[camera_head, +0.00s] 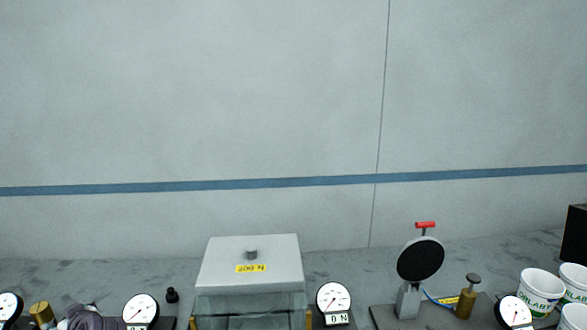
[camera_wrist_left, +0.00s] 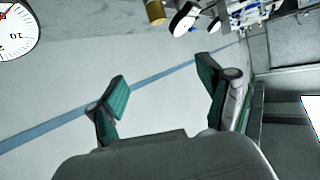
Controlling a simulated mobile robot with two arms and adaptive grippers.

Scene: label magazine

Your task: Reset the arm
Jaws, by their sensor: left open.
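My left gripper (camera_wrist_left: 163,90) shows in the left wrist view with its two green-padded fingers spread apart. Nothing is between the fingers; behind them are the pale wall and its blue stripe (camera_wrist_left: 165,77). No arm or gripper can be made out for certain in the head view. My right gripper is in neither view.
In the head view, a lidded box (camera_head: 222,268) with a yellow label stands at bottom centre. Round dials (camera_head: 333,297), a black disc on a stand (camera_head: 420,259), a brass plunger (camera_head: 466,302) and white cups (camera_head: 540,290) line the bench (camera_head: 345,266).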

